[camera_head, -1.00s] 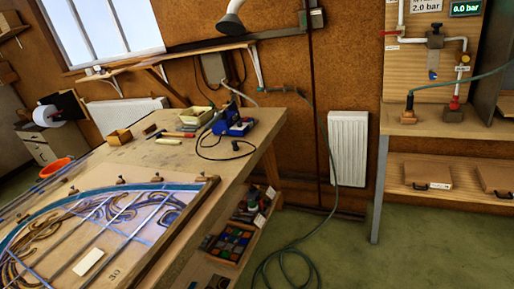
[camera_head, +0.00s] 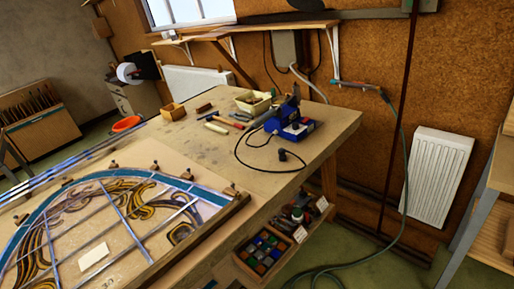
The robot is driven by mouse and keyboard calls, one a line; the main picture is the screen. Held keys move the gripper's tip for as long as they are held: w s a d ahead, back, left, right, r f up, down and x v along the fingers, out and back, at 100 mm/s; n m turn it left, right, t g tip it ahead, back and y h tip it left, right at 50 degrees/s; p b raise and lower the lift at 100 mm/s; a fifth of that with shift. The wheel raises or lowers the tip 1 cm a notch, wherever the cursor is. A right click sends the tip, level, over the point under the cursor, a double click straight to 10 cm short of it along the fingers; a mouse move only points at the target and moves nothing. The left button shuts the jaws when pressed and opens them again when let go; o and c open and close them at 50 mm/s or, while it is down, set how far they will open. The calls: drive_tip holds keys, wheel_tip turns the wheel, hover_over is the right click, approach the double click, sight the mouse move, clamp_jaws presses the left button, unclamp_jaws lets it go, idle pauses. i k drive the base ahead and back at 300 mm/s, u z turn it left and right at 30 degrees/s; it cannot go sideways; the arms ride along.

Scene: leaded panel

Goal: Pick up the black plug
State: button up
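The black plug (camera_head: 283,154) lies on the wooden workbench (camera_head: 225,165), near its right edge. A black cable runs from it in a loop back to a blue soldering station (camera_head: 290,125) standing behind it on the bench. The plug looks small from here, and nothing covers it. My gripper does not show in this view.
A leaded panel (camera_head: 105,207) fills the bench's near left. Tools, a wooden box (camera_head: 174,111) and a cream tray (camera_head: 254,103) sit towards the back. A green hose (camera_head: 404,165) hangs to the floor at right, by a white radiator (camera_head: 437,175). A lower shelf holds a box of coloured glass (camera_head: 264,250).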

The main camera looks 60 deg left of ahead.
sight(282, 156)
drive_tip(key=u, duration=0.45)
drive_tip(key=i, duration=1.15)
drive_tip(key=u, duration=1.35)
drive_tip(key=i, duration=0.85)
drive_tip(key=u, duration=0.6)
drive_tip(key=k, duration=0.7)
drive_tip(key=u, duration=0.25)
drive_tip(key=i, duration=0.75)
drive_tip(key=z, duration=0.1)
